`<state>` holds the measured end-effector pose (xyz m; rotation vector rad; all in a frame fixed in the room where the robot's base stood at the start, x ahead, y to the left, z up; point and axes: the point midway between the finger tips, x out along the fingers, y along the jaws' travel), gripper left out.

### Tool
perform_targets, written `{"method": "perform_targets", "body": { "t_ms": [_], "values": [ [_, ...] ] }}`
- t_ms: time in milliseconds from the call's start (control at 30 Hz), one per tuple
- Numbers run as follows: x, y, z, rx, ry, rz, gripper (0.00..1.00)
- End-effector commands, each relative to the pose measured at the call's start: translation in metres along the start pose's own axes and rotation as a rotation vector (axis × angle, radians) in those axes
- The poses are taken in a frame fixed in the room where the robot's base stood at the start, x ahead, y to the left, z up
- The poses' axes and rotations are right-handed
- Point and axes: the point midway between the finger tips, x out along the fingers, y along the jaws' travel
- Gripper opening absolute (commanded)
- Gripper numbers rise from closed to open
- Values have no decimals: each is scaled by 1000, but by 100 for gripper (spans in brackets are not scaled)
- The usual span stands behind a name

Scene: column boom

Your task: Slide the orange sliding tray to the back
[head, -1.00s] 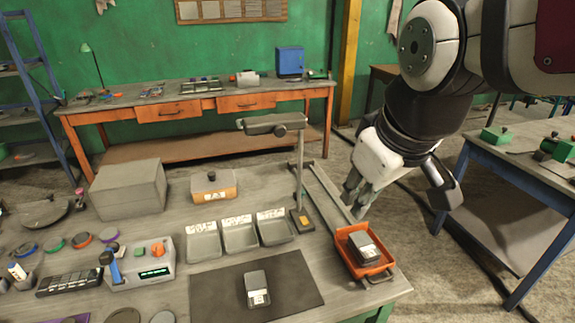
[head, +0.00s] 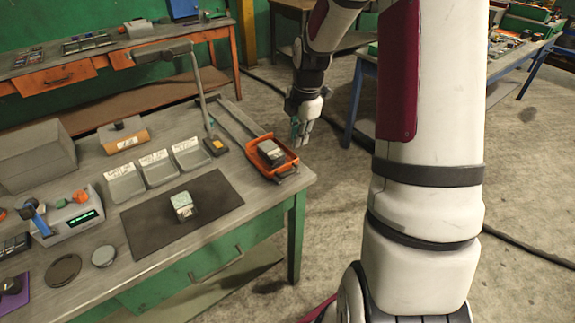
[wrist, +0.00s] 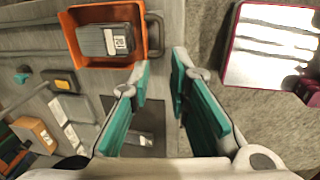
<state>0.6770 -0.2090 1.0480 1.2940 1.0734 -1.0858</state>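The orange sliding tray (head: 286,164) sits at the front end of its rails, near the right edge of the workbench. A grey box with a white label (head: 270,151) lies in it. In the wrist view the tray (wrist: 72,42) is at the upper left with the labelled box (wrist: 105,40) inside, and its dark handle is on the side toward my fingers. My gripper (head: 302,134) hangs just right of the tray, beyond the table edge, fingers down. In the wrist view its teal-padded fingers (wrist: 160,84) are apart with nothing between them.
Two rails (head: 233,115) run from the tray toward the back of the bench. A lamp stand (head: 205,100) rises left of them. Three grey bins (head: 158,168) and a dark mat (head: 155,218) with a second box (head: 183,206) lie further left. Bare floor is right of the bench.

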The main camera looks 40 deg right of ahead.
Motion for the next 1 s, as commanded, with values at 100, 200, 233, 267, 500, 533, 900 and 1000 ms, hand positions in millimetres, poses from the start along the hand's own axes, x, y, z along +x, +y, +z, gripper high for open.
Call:
{"method": "perform_targets", "body": {
  "t_ms": [100,200,233,267,500,533,900,1000],
  "values": [
    [10,1,3,-23,5,-1,17],
    [18,0,3,-26,6,-3,17],
    [22,0,3,-25,6,-3,17],
    [27,0,3,-25,6,-4,17],
    [73,0,2,-24,6,-5,17],
    [79,0,2,-24,6,-4,17],
    [134,0,3,-22,5,-2,17],
    [141,0,3,-22,4,-1,17]
  ]
}}
